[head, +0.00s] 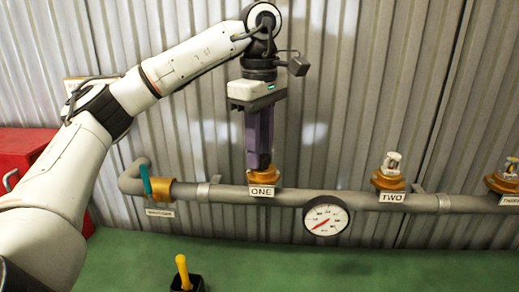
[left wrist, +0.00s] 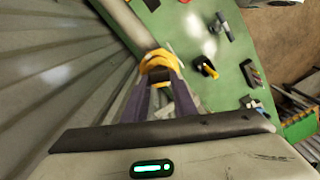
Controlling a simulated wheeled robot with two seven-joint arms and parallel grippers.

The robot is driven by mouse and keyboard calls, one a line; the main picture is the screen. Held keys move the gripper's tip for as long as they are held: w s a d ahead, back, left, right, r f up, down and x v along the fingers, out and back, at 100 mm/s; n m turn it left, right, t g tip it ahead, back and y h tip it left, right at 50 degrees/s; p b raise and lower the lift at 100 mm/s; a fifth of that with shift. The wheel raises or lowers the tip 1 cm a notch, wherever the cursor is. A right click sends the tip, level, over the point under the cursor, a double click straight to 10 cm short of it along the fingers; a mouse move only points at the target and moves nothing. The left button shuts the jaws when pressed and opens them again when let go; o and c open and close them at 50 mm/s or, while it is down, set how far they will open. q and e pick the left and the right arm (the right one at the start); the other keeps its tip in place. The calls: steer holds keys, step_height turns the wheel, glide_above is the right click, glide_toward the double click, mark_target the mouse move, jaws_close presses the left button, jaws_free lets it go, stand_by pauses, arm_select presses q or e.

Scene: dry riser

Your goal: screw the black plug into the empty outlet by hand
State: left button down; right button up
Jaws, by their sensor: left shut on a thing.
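My left gripper (head: 260,165) points straight down over the brass outlet labelled ONE (head: 265,179), its purple fingers close together with the tips at the outlet's mouth. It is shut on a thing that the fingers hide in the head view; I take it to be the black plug. In the left wrist view, my left gripper (left wrist: 160,82) reaches to the yellow-brass outlet (left wrist: 158,62), with a small greyish part between the fingers. How deep the plug sits cannot be seen. Outlets TWO (head: 389,181) and THREE (head: 503,184) carry pale metal fittings. My right gripper is not in view.
A grey pipe (head: 300,197) runs along the corrugated wall, with a teal lever (head: 146,180) at left and a round gauge (head: 326,220). A red cabinet (head: 22,150) stands at far left. A yellow-handled tool (head: 183,271) stands in a black holder on the green surface.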

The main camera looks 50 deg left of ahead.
arm_select(q)
steer(key=m, duration=0.5)
steer(key=shift+w+m, duration=0.2)
steer(key=shift+m, duration=0.1)
steer(key=m, duration=0.5)
steer(key=shift+w+d+m, duration=0.1)
steer(key=shift+w+m, duration=0.1)
steer(key=shift+m, duration=0.2)
steer(key=c, duration=1.5)
jaws_free()
